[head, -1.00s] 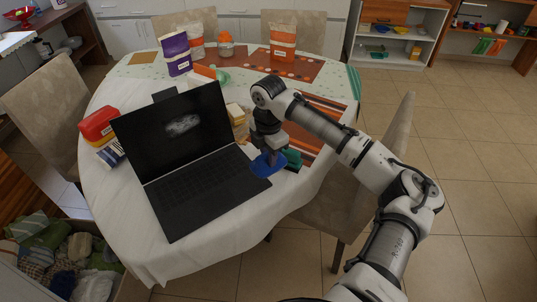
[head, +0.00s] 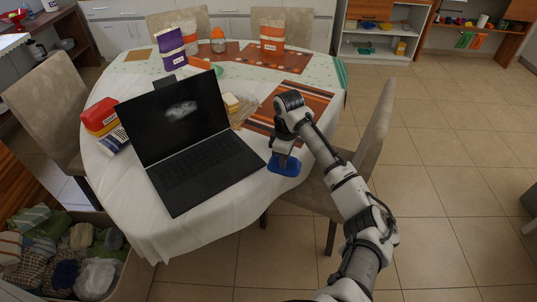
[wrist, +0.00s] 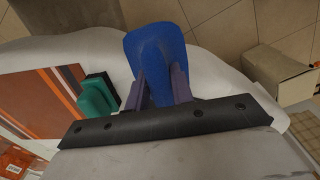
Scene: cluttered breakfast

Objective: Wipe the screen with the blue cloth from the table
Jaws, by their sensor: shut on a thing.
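The black laptop's screen (head: 178,117) stands open on the table, with a pale smudge (head: 181,110) near its middle. Its keyboard (head: 207,170) faces the front of the table. My gripper (head: 284,158) is to the right of the laptop, near the table's right front edge. It is shut on the blue cloth (head: 284,168), which hangs below the fingers. In the wrist view the cloth (wrist: 156,60) sticks out between the two fingers (wrist: 157,88). I cannot tell whether the cloth touches the tabletop.
A green sponge-like block (wrist: 97,97) lies on the table beside the gripper, near the orange striped mat (wrist: 40,107). A red-and-yellow container (head: 100,117) stands left of the laptop. Bags and a jar stand at the back. A chair (head: 365,140) is close on the right.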

